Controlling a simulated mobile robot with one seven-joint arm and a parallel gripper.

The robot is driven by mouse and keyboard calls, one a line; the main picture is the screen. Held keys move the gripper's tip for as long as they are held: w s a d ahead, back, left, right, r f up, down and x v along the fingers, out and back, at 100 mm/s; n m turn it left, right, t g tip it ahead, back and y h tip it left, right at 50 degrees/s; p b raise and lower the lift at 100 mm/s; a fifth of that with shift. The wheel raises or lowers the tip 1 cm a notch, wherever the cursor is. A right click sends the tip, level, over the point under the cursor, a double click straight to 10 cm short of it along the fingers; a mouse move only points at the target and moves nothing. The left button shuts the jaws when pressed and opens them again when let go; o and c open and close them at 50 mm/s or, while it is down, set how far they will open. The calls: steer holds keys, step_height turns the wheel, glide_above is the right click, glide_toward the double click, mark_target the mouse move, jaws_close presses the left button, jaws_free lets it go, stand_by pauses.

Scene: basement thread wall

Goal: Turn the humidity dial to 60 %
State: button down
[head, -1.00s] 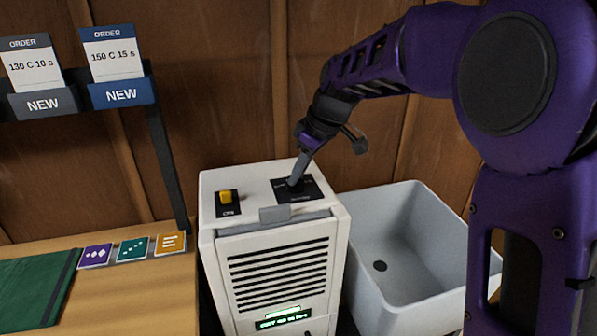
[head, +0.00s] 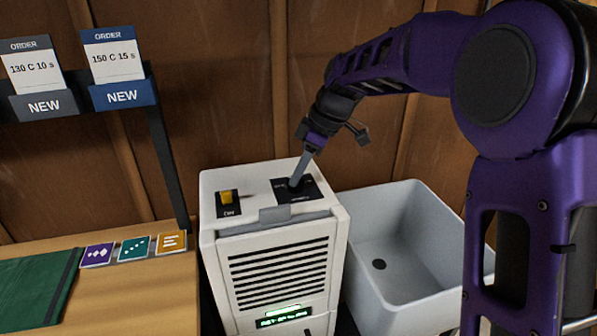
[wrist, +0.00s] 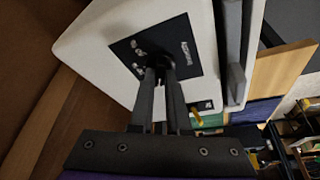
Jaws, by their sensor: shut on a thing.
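The white dehumidifier (head: 212,190) stands between the bench and the sink. The humidity dial sits on a black plate (head: 318,188) on its top; the plate also shows in the wrist view (wrist: 190,52). My gripper (head: 294,183) comes down from above with its fingers shut on the dial. In the wrist view my gripper's fingertips (wrist: 160,65) meet over the plate and hide most of the dial, so its pointer cannot be read. The green display (head: 284,317) on the front is lit, but its digits are too small to read.
A grey sink (head: 410,255) stands to the right. The wooden bench (head: 165,285) at left holds a green mat (head: 38,290) and several coloured cards. Order slips (head: 112,55) hang on a rack above. A wooden wall is close behind.

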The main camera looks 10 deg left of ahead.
steer(key=c, duration=0.9)
jaws_free()
steer(key=p+v, duration=0.3)
steer(key=v, duration=1.4)
steer(key=shift+r, duration=0.25)
